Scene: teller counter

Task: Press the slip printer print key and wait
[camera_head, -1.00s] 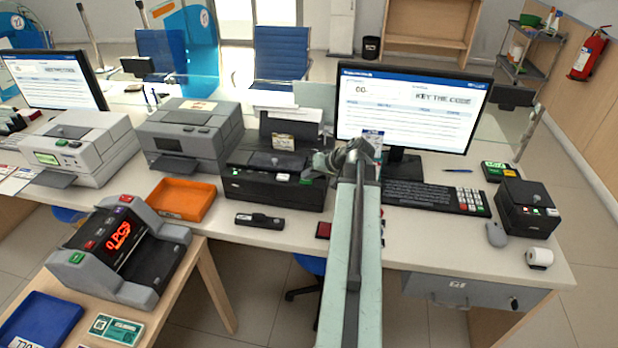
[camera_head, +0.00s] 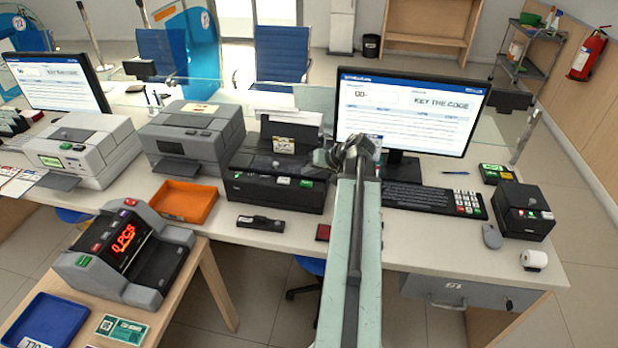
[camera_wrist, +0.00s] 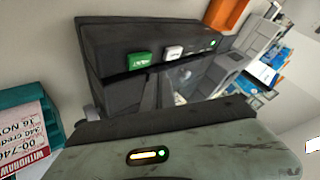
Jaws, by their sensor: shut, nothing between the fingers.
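The slip printer (camera_head: 275,195) is the black box at the middle of the counter, left of the monitor. Its green key (camera_head: 306,183) and a white key (camera_head: 283,181) are on the front. In the wrist view the black printer body (camera_wrist: 120,35) fills the upper middle, with the green key (camera_wrist: 138,59) and white key (camera_wrist: 172,52) in plain sight. My gripper (camera_head: 328,158) is at the printer's right end. In the wrist view my gripper (camera_wrist: 155,92) is shut and empty, its dark fingertips just below the two keys; contact with a key cannot be told.
The monitor (camera_head: 410,115) and keyboard (camera_head: 430,198) stand right of my arm. A grey printer (camera_head: 190,140) and an orange tray (camera_head: 184,201) are to the left. A small black device (camera_head: 260,222) lies in front. A teal holder with a printed slip (camera_wrist: 30,130) shows in the wrist view.

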